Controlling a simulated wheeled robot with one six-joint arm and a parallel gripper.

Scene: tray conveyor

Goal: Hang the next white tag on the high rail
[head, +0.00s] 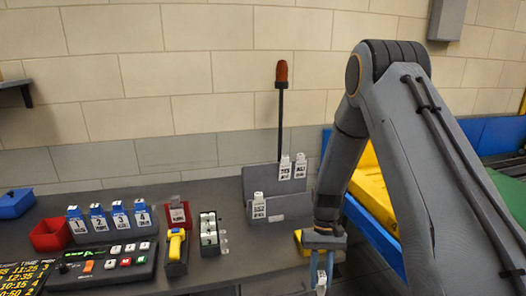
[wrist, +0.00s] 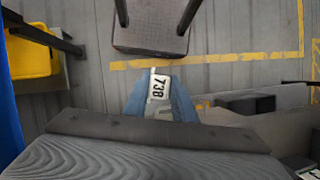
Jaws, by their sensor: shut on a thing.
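My gripper (head: 322,262) hangs at the right end of the counter, pointing down. Its blue fingers (wrist: 160,106) are shut on a white tag (wrist: 161,83) with dark print that looks like "738". The held tag's lower part shows in the head view (head: 321,284). The grey rack (head: 262,181) stands on the counter to the left of my gripper. Two white tags (head: 285,168) (head: 300,166) hang side by side at the right of its high rail. Another white tag (head: 259,205) hangs on its lower front rail. The held tag is apart from the rack.
A dark pole with a red-orange top (head: 281,75) rises behind the rack. Left of the rack stand a holder with white tags (head: 209,232), a yellow device (head: 176,245), a red holder (head: 178,214) and blue numbered pieces (head: 98,217). Yellow trays (head: 370,185) lie behind my arm.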

